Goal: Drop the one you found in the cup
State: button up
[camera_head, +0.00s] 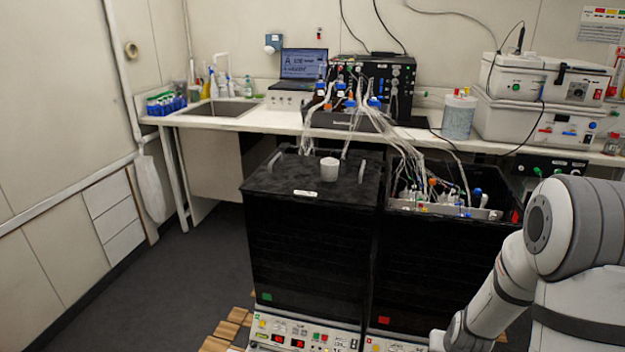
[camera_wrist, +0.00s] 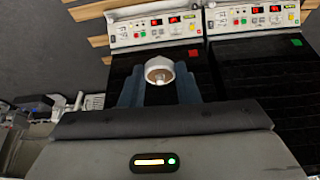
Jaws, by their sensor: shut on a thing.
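A white cup (camera_head: 330,169) stands upright on the black lid of the left shaker (camera_head: 275,185). My gripper (camera_wrist: 160,90) shows in the wrist view, its two dark fingers shut on a small white round thing (camera_wrist: 160,65). This held thing has a brownish round face and a small pale tip; I cannot tell exactly what it is. It is held in front of the dark shaker faces, apart from the cup. In the head view my arm is at the lower right, and the fingers are not visible there. I cannot make out the cup in the wrist view.
The right shaker (camera_head: 420,265) is open, with tubes and bottles inside. Tubes hang from the bench (camera_head: 270,122) behind. Two handles flank the cup on the lid. Control panels (camera_wrist: 152,27) show low on the shakers. The floor (camera_head: 180,290) at left is clear.

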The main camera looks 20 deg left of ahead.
aim_at(332, 181)
jog(key=u, duration=0.65)
jog(key=i, duration=1)
jog(key=z, duration=0.05)
